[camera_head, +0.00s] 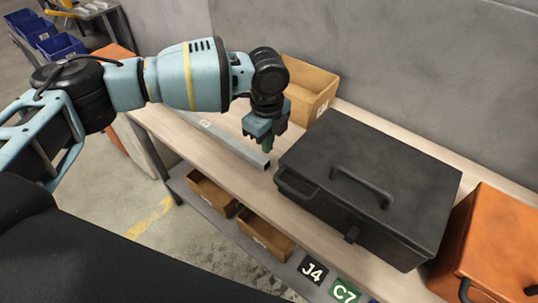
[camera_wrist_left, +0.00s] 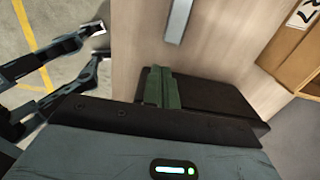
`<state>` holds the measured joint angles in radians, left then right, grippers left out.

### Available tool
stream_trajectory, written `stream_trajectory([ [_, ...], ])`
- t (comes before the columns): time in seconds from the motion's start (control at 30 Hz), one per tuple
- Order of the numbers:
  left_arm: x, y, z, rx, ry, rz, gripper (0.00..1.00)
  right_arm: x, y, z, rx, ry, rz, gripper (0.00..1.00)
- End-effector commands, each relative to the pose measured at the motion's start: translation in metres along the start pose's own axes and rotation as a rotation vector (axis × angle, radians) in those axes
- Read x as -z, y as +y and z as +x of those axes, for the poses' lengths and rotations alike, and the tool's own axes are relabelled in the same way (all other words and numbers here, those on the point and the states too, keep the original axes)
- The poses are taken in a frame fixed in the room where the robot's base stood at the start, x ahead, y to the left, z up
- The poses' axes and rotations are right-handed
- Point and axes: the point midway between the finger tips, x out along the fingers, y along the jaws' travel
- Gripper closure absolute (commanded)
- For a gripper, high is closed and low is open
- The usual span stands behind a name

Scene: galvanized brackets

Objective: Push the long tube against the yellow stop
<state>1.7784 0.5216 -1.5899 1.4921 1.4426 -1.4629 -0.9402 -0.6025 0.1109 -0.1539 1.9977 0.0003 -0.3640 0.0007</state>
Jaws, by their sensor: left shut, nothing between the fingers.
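The long tube (camera_head: 225,138) is a grey galvanized section lying along the wooden bench; its far part passes behind my left arm. In the left wrist view a short length of the tube (camera_wrist_left: 178,22) shows at the top. My left gripper (camera_head: 268,146) points down by the tube's near end, its green fingers shut and empty. In the left wrist view the closed fingers (camera_wrist_left: 162,88) stand just off the tube's end, with a small gap in the picture; I cannot tell their height. I cannot make out the yellow stop in either view.
A black case (camera_head: 370,185) stands close right of the gripper, with an orange case (camera_head: 495,245) beyond. A tan bin (camera_head: 312,82) stands behind the gripper near the wall. Open bins (camera_head: 265,236) sit on the shelf below. Bare bench (camera_head: 170,122) runs along the tube's front side.

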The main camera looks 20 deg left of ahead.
Motion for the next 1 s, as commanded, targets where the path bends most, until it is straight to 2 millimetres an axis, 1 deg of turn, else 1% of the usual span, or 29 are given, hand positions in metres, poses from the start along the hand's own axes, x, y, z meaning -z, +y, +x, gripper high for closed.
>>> stream_trajectory([
  [0.1,0.000,0.000,0.013,-0.004,-0.001,-0.001,1.00,-0.008,-0.001,-0.002,0.001,-0.017,0.002,0.51],
  [0.2,0.000,0.001,0.029,-0.004,-0.001,0.000,1.00,-0.010,-0.001,-0.001,0.002,-0.019,0.003,0.51],
  [0.4,0.000,0.001,0.064,-0.005,-0.001,0.000,1.00,-0.007,-0.001,0.002,0.001,-0.012,0.003,0.51],
  [0.53,0.000,0.001,0.082,-0.004,-0.001,-0.001,1.00,-0.003,0.000,0.004,0.001,-0.003,0.003,0.51],
  [0.7,-0.001,0.001,0.095,-0.002,-0.001,-0.001,1.00,0.000,0.000,0.006,0.000,0.003,0.002,0.51],
  [1.0,0.000,0.000,0.097,-0.001,-0.001,-0.001,1.00,-0.002,0.000,0.005,0.001,0.000,0.002,0.51],
])
